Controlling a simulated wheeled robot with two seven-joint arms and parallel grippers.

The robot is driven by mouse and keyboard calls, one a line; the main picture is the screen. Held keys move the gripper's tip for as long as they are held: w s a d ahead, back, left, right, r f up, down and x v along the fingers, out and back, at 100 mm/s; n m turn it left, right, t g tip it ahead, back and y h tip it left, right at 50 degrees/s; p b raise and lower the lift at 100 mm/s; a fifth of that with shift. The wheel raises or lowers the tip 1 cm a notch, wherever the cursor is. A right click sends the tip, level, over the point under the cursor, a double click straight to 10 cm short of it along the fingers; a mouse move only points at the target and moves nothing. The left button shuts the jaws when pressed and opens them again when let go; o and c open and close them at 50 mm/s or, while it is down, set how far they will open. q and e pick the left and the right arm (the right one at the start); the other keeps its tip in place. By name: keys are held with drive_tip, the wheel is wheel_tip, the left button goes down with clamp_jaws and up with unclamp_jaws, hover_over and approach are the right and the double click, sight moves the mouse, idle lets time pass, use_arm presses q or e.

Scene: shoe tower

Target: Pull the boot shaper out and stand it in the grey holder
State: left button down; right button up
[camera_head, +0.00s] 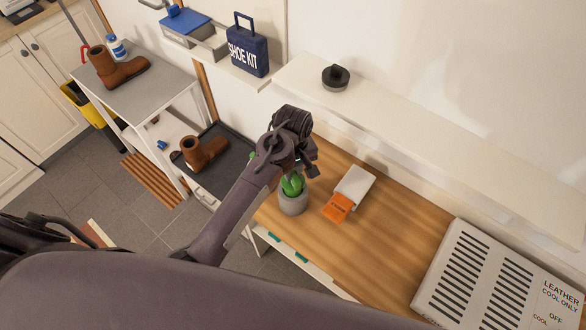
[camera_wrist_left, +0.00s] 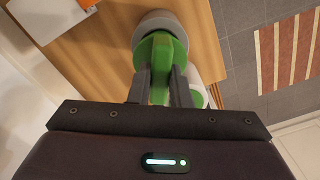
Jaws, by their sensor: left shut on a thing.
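The green boot shaper (camera_head: 292,186) is upright at the mouth of the grey holder (camera_head: 293,204) on the wooden bench. Its lower end looks to be inside the holder, but I cannot tell how deep. My left gripper (camera_head: 305,172) is over the holder. In the left wrist view the gripper (camera_wrist_left: 160,88) is shut on the green shaper (camera_wrist_left: 158,52), with the grey holder (camera_wrist_left: 160,20) around or just beyond it. One brown boot (camera_head: 205,152) stands on a dark tray; another brown boot (camera_head: 116,70) is on the grey table. My right gripper is not in view.
An orange and white item (camera_head: 340,205) lies right of the holder. A vented white box (camera_head: 480,280) stands at the bench's right end. A white shelf (camera_head: 430,135) with a dark round item (camera_head: 335,78) runs behind. Bench between is clear.

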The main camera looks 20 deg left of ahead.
use_arm(q)
drive_tip(key=shift+f+b, duration=0.75)
drive_tip(key=shift+f, duration=1.4)
drive_tip(key=c, duration=1.3)
unclamp_jaws()
drive_tip(key=shift+o, duration=0.2)
drive_tip(key=shift+r, duration=0.1)
wheel_tip(320, 180, up, 8)
drive_tip(key=shift+f+b, duration=0.15)
drive_tip(key=shift+b, duration=0.85)
drive_tip(key=shift+s, duration=0.1)
